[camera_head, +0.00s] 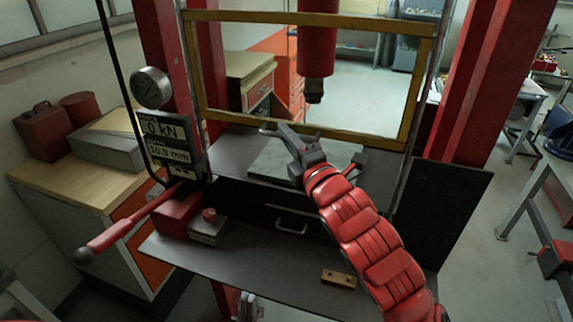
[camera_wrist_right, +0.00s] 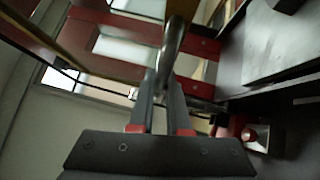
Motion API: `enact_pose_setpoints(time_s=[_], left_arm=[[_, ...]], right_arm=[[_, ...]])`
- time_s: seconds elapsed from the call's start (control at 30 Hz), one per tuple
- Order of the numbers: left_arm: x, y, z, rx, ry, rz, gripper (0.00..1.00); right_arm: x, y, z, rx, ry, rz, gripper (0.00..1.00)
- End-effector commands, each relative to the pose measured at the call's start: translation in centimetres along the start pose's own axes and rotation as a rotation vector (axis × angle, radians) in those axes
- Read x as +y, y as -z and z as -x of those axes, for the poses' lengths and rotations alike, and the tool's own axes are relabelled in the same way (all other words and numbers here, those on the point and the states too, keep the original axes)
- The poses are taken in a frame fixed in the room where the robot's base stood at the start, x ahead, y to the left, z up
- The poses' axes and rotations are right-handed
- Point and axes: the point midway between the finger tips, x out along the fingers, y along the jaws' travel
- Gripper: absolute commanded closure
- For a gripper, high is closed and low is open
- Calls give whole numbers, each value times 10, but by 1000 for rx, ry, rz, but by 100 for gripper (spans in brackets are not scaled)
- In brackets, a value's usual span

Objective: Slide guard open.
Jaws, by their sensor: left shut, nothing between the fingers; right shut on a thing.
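The guard is a yellow-framed clear panel (camera_head: 355,136) across the front of the red press in the head view. A metal bar handle (camera_head: 266,130) sits near its bottom rail. My right gripper (camera_head: 281,130) reaches up to this handle and is shut on it. In the right wrist view the metal bar (camera_wrist_right: 171,50) runs between the fingers of my right gripper (camera_wrist_right: 160,103). My left gripper (camera_head: 247,304) shows small at the bottom of the head view, below the press table's front edge, apart from the guard. It is shut and empty.
The red ram (camera_head: 316,45) hangs above a grey plate (camera_head: 265,160). A gauge (camera_head: 150,88) and display (camera_head: 168,140) are on the left post. A red lever (camera_head: 125,225) sticks out at left. A small wooden block (camera_head: 338,279) lies on the front shelf (camera_head: 265,268).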

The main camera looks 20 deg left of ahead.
Motion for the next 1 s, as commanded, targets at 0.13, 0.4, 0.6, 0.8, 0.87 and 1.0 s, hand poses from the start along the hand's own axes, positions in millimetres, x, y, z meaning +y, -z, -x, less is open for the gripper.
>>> enact_pose_setpoints(time_s=[0.13,0.4,0.6,0.8,0.87,1.0], left_arm=[[0,2,-9,0,0,0,100],[-1,2,-13,0,0,0,100],[-1,2,-12,0,0,0,100],[-1,2,-12,0,0,0,100],[-1,2,-12,0,0,0,100],[-1,2,-12,0,0,0,100]], right_arm=[[28,-4,-4,-1,-1,1,100],[44,-6,-6,0,-1,0,100],[43,-6,-6,0,0,0,100],[42,-6,-6,0,1,0,73],[42,-6,-6,0,1,0,62],[42,-6,-6,0,1,0,55]])
